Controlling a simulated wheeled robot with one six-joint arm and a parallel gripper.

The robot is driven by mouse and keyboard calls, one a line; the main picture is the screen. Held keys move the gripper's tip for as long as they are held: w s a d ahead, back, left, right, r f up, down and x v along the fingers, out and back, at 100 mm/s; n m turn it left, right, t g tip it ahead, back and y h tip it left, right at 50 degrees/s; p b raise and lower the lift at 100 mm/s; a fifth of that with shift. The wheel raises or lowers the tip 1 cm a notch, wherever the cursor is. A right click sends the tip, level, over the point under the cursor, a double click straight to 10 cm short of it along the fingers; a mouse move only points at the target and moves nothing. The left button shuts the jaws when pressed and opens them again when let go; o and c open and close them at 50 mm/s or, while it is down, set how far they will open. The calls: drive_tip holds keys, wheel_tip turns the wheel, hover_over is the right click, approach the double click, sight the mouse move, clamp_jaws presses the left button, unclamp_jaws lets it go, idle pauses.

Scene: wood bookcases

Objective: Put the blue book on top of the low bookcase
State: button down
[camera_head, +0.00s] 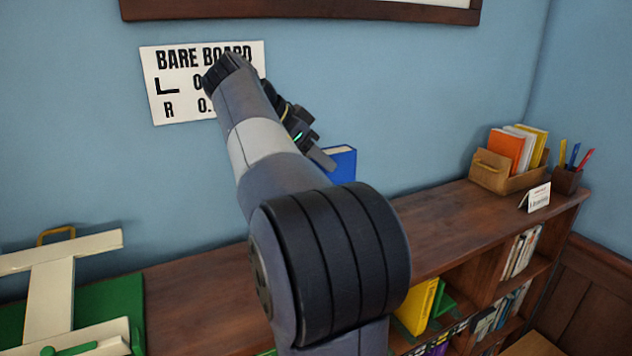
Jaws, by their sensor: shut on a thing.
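The blue book (343,161) shows behind my arm, against the blue wall, over the back part of the low bookcase (440,222). Its lower part is hidden by my arm. My gripper (322,159) is shut on the book at its left side. I cannot tell whether the book touches the wooden top or is held above it. The bookcase top is brown wood and runs across the picture from lower left to the right corner.
A wooden box of books (490,175), a pen cup (567,180) and a small card (539,198) stand at the top's right end. A green and cream object (55,300) is at the left. Yellow and green books (420,306) sit on a shelf below. The top between is bare.

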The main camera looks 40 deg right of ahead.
drive_tip(key=shift+f, duration=2.05)
drive_tip(key=shift+f, duration=0.15)
drive_tip(key=c, duration=1)
unclamp_jaws()
drive_tip(key=shift+o, duration=0.2)
drive_tip(key=v, duration=1.2)
drive_tip(key=shift+s, duration=0.1)
